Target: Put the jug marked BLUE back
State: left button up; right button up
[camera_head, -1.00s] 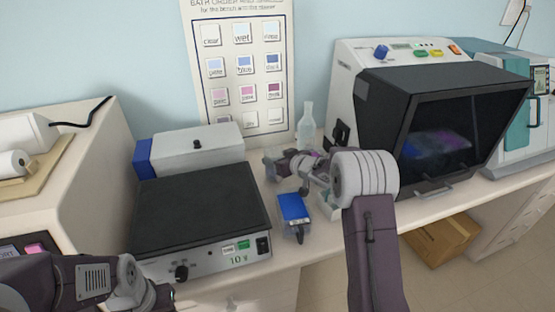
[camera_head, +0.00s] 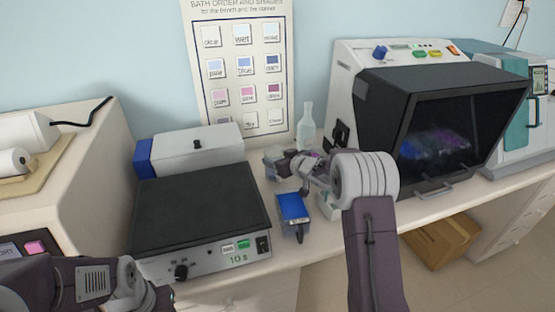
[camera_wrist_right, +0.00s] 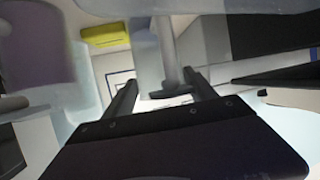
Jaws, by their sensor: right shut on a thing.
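My right gripper (camera_head: 291,163) is over the bench, behind the blue-topped box, small and partly covered by my own wrist in the head view. In the right wrist view its two dark fingers (camera_wrist_right: 162,95) stand either side of a pale, translucent upright piece (camera_wrist_right: 168,45), which looks like a jug's handle. The gripper is shut on it. A clear, greyish vessel (camera_head: 273,158) shows at the gripper's tip in the head view. No BLUE marking can be read on it, and most of it is hidden. My left arm is at the lower left; its fingers are out of view.
A black-topped hotplate (camera_head: 195,205) is to the left, and a dark-hooded machine (camera_head: 440,130) to the right. A purple translucent thing (camera_wrist_right: 30,50) is close by in the wrist view.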

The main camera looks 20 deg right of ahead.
jog(key=shift+s+a+f, duration=0.1)
jog(key=shift+s+f, duration=0.1)
jog(key=shift+f, duration=0.4)
jog(key=shift+s+a+f, duration=0.1)
jog(key=shift+s+f, duration=0.05)
jog(key=shift+f, duration=0.45)
jog(key=o, duration=1.8)
jog(key=shift+o, duration=0.2)
jog(key=shift+s+d, duration=0.1)
jog(key=shift+s+r+b, duration=0.15)
jog(key=shift+s+b, duration=0.1)
jog(key=shift+b, duration=0.05)
jog(key=s+d+r, duration=0.2)
jog(key=s+r, duration=0.3)
jog(key=s, duration=0.2)
jog(key=shift+d+r, duration=0.2)
jog(key=shift+d, duration=0.05)
jog(key=shift+w+p, duration=0.1)
jog(key=shift+p, duration=0.25)
